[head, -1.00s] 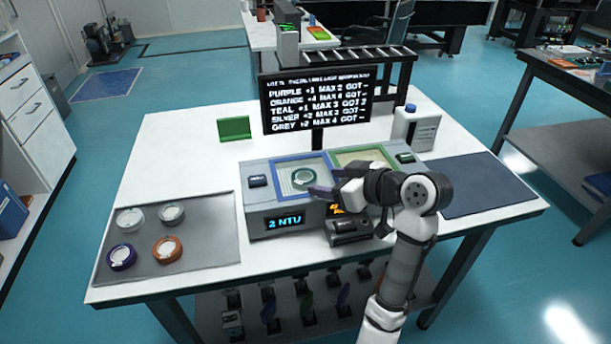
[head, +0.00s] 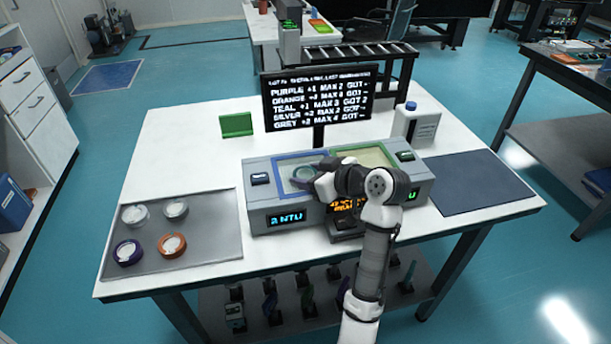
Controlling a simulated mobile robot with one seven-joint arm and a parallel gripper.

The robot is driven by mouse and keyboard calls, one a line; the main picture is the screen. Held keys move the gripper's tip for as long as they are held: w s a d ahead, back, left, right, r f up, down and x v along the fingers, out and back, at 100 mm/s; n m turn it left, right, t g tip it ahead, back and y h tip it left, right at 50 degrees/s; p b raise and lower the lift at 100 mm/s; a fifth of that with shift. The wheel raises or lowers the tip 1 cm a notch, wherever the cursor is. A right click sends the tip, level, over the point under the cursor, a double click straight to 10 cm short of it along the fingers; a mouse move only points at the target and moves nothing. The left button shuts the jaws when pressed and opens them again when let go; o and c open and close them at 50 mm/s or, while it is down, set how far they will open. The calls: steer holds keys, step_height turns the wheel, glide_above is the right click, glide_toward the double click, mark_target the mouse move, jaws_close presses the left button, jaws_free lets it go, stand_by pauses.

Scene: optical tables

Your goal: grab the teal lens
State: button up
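The teal lens (head: 302,173) is a small ring lying in the blue-framed bay (head: 281,184) on top of the grey instrument (head: 262,203). My gripper (head: 307,181) reaches in from the right, low over this bay, with its dark fingers at the near right side of the lens. The fingers overlap the lens in the picture. I cannot tell whether they touch it or how far apart they are.
A grey tray (head: 205,240) at left holds two pale lenses, a purple one (head: 128,252) and an orange one (head: 172,245). A screen (head: 318,98) stands behind the instrument, a white bottle (head: 416,125) behind right. The dark mat (head: 475,180) is clear.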

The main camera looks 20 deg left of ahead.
steer(key=c, duration=0.3)
steer(key=shift+c, duration=0.2)
steer(key=shift+r, duration=0.15)
